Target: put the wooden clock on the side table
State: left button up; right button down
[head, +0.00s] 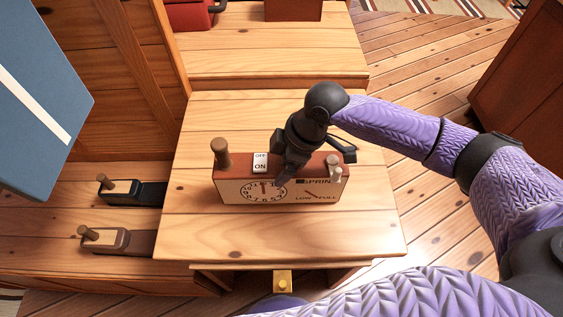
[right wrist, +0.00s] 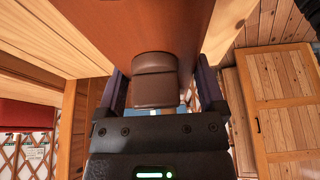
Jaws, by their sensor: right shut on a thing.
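The wooden clock (head: 240,192) is a box with a reddish-brown top, a pale front with a round dial, a LOW/FULL gauge, an OFF/ON switch and wooden knobs. It is upright over the middle of a pale plank-topped table (head: 205,235), likely the side table. I cannot tell if its base touches the tabletop. My right gripper (head: 289,168) comes down from above and is shut on the clock. In the right wrist view, a brown piece (right wrist: 156,82) sits between the fingers, below a broad brown surface (right wrist: 140,25). My left gripper is out of view.
A lower wooden surface at left bears two small levers with knobs (head: 118,187) (head: 100,236). Another wooden surface (head: 270,45) stands behind, bearing a red object (head: 190,14). A blue panel (head: 40,90) juts in at left. Bare tabletop surrounds the clock.

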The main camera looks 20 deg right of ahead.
jog(key=shift+f, duration=0.1)
grip_release()
jog(key=shift+f, duration=0.15)
jog(key=p+v, duration=0.4)
jog(key=v, duration=0.8)
